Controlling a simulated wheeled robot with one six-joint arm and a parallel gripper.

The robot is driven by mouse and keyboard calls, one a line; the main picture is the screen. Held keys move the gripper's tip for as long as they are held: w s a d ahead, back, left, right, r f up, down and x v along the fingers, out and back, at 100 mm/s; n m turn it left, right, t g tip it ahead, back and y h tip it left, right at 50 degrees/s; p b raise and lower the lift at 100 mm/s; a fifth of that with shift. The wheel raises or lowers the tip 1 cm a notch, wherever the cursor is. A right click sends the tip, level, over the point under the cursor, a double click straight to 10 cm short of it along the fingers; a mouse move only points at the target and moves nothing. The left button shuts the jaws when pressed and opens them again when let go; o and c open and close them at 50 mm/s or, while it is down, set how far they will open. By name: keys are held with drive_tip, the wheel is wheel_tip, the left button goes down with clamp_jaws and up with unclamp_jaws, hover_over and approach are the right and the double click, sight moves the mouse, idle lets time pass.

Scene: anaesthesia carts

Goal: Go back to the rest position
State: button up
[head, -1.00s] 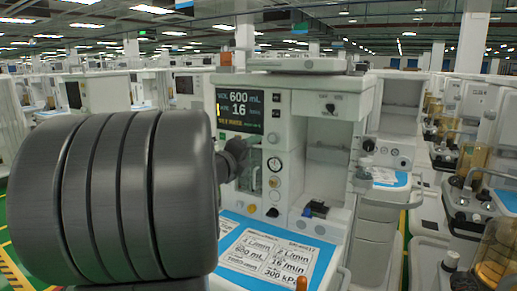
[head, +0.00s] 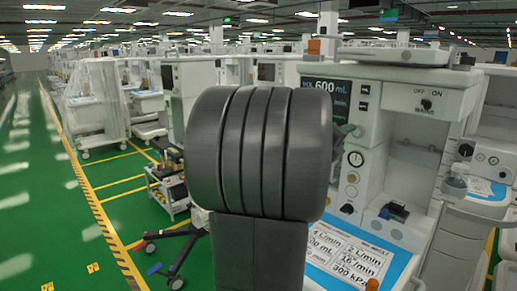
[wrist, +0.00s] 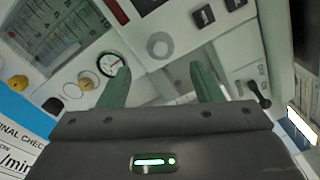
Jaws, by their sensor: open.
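My gripper (wrist: 161,80) shows in the wrist view as two green fingers spread apart, with nothing held between them. It faces the front panel of a white anaesthesia cart (head: 455,100). A round gauge (wrist: 109,64) appears beside the left fingertip, and a dark lever switch (wrist: 258,95) lies right of the right finger. I cannot tell how far the fingers are from the panel. In the head view my dark arm covers the middle, and the gripper is mostly hidden behind it. The cart's screen (head: 345,97) is partly covered by my arm.
A blue-edged worktop with printed labels (head: 350,255) is at the lower right. A small trolley (head: 170,190) with dark legs stands left of my arm. A clear-covered cart (head: 90,110) is farther left. The green aisle floor (head: 50,220) at the left is open. More carts stand right.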

sight(356, 133)
drive_tip(key=x, duration=0.7)
drive_tip(key=shift+w+d+p, duration=0.15)
drive_tip(key=shift+d+p, duration=0.05)
drive_tip(key=shift+p, duration=0.1)
